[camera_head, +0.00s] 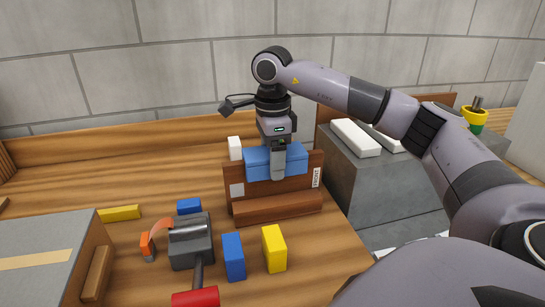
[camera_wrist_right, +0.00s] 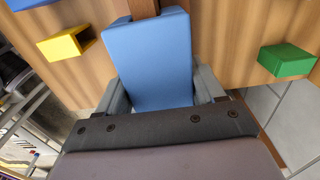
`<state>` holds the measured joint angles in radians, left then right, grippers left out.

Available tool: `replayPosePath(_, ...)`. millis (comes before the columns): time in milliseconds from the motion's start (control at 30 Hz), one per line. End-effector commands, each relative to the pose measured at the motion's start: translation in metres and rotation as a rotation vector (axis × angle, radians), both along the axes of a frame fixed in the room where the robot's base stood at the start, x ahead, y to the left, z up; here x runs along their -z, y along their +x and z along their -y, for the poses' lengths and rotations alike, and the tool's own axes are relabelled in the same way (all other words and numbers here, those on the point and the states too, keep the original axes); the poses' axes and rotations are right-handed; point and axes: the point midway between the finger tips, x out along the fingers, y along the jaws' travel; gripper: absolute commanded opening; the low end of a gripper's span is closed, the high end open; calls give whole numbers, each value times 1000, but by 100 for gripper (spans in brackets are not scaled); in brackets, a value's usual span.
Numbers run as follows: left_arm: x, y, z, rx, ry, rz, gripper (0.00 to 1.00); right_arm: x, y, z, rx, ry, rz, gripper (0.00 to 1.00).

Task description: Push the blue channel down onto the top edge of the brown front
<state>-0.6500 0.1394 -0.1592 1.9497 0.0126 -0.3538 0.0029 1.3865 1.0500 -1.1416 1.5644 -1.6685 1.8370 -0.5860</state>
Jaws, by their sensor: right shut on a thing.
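The blue channel (camera_head: 257,166) lies along the upper edge of the brown front (camera_head: 273,190), an upright board with a "FRONT" label, and overlaps its face there. I cannot tell how deep the edge sits inside it. My right gripper (camera_head: 279,163) points down from above and is shut on the channel near its middle. In the right wrist view the channel (camera_wrist_right: 155,55) fills the space between the two grey fingers (camera_wrist_right: 160,95), and a strip of brown board (camera_wrist_right: 144,7) shows beyond it. My left gripper is not in view.
A dark grey block with a red-handled tool (camera_head: 195,298), blue blocks (camera_head: 234,257) and a yellow block (camera_head: 274,248) stand in front on the wooden table. A grey box (camera_head: 370,185) with white bars is to the right. Another grey-topped box (camera_head: 40,275) is at front left.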

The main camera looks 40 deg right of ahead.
Motion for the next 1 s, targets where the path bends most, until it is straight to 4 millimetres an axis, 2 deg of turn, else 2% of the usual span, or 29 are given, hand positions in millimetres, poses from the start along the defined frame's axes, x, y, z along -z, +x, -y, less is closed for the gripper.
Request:
replayPosePath(667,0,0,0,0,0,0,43,4,0,0,0,0,0,39)
replayPosePath(700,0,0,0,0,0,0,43,4,0,0,0,0,0,81)
replayPosePath(767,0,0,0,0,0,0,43,4,0,0,0,0,0,98)
replayPosePath(1000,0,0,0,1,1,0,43,4,0,0,0,0,0,98)
